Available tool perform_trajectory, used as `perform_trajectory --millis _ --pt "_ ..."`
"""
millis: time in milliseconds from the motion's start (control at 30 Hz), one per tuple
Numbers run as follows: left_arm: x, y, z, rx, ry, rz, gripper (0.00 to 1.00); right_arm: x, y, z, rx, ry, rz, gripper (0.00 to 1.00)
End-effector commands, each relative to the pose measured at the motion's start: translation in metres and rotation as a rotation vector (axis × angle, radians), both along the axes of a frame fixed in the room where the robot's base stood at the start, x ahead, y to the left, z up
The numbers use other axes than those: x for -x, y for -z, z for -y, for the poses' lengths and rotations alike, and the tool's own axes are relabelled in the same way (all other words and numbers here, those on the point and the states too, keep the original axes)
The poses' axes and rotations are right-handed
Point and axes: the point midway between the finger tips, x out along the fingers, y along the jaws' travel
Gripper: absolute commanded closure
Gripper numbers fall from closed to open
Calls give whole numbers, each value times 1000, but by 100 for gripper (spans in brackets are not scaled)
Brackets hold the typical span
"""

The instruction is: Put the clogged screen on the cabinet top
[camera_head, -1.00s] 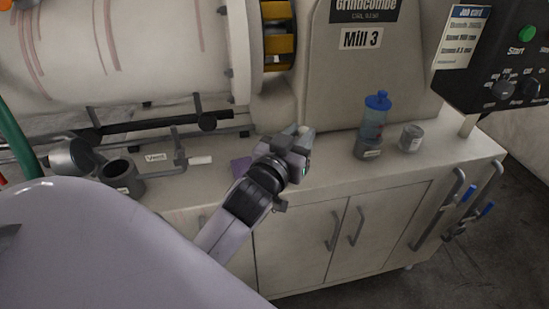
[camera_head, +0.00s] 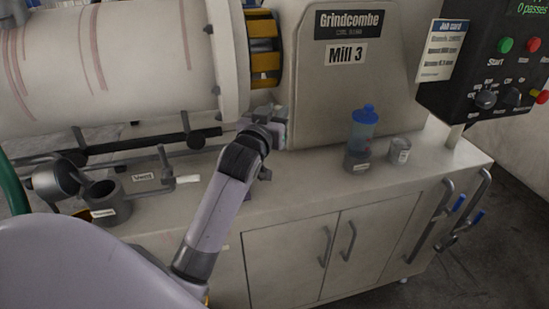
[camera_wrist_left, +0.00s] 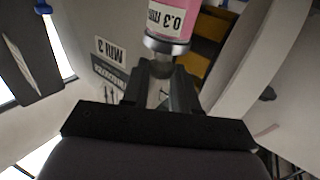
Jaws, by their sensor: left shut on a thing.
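My left gripper (camera_head: 265,122) is in front of the mill end, above the back of the cabinet top (camera_head: 300,193). In the left wrist view, my left gripper (camera_wrist_left: 166,80) is shut on the grey stem of a pink cylinder marked 0.3 (camera_wrist_left: 178,18), with a metal collar. It looks like a screen; I cannot tell whether it is clogged. The head view does not show it clearly. A blue-lidded, translucent blue cylinder (camera_head: 362,130) stands upright in a labelled grey holder (camera_head: 356,161) on the cabinet top. My right gripper is not in view.
A small grey labelled cup (camera_head: 399,150) stands right of the holder. A dark pot (camera_head: 106,202) and a valve pipe (camera_head: 168,165) are at left. The mill drum (camera_head: 110,65) overhangs the back. The front middle of the cabinet top is clear.

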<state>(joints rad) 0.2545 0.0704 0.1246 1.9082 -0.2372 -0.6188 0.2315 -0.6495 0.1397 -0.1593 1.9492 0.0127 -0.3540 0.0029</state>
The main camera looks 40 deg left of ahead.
Motion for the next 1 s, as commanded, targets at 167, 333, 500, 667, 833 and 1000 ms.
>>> perform_trajectory --millis 167,333,500,667,833,1000 --pt "0 47 0 0 0 -1 100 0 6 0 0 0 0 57" --pt "0 67 0 -2 0 3 100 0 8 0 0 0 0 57" --pt "0 85 0 1 0 0 100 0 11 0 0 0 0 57" --pt "0 108 1 -1 1 2 100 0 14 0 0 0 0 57" --pt "0 112 0 -1 1 5 100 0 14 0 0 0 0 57" --pt "0 112 0 -1 1 5 100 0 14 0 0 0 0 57"
